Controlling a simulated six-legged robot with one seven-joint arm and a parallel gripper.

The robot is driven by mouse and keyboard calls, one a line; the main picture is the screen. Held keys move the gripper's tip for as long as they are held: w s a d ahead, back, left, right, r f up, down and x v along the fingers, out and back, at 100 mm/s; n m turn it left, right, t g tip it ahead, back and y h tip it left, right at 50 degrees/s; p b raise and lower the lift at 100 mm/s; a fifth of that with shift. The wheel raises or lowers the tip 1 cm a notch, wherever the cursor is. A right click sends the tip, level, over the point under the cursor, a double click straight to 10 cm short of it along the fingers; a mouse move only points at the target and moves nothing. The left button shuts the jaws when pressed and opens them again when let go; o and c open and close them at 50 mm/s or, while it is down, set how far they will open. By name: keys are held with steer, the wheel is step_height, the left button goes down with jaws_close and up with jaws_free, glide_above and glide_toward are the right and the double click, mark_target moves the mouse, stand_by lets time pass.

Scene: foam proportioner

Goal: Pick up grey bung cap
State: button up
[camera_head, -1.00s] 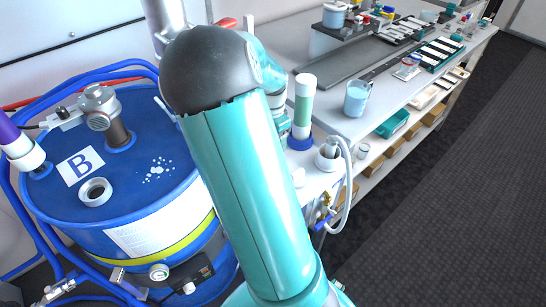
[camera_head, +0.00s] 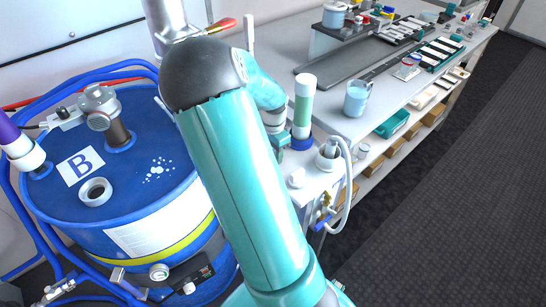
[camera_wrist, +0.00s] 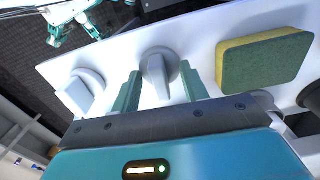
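The grey bung cap (camera_wrist: 157,62), a round disc with a raised grip ridge, sits on a white surface in the middle of the wrist view. My gripper (camera_wrist: 161,70) is open, with one teal finger on each side of the cap's ridge. Gaps show between the ridge and both fingers, and it is not held. In the head view my wrist is partly hidden behind my teal arm, and I cannot make out the grey cap there.
In the head view, a blue drum (camera_head: 150,190) stands left, and a green-white bottle (camera_head: 303,100) and a jug (camera_head: 356,98) stand on the bench.

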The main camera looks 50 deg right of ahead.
steer(key=shift+a+f, duration=0.1)
jaws_close()
steer(key=shift+r, duration=0.25)
step_height(320, 180, up, 3)
steer(key=shift+f, duration=0.1)
steer(key=s+a+r, duration=0.1)
steer(key=s+r, duration=0.8)
steer(key=s, duration=0.4)
steer(key=shift+s+a+r, duration=0.2)
steer(key=shift+s+r, duration=0.1)
steer(key=shift+r, duration=0.05)
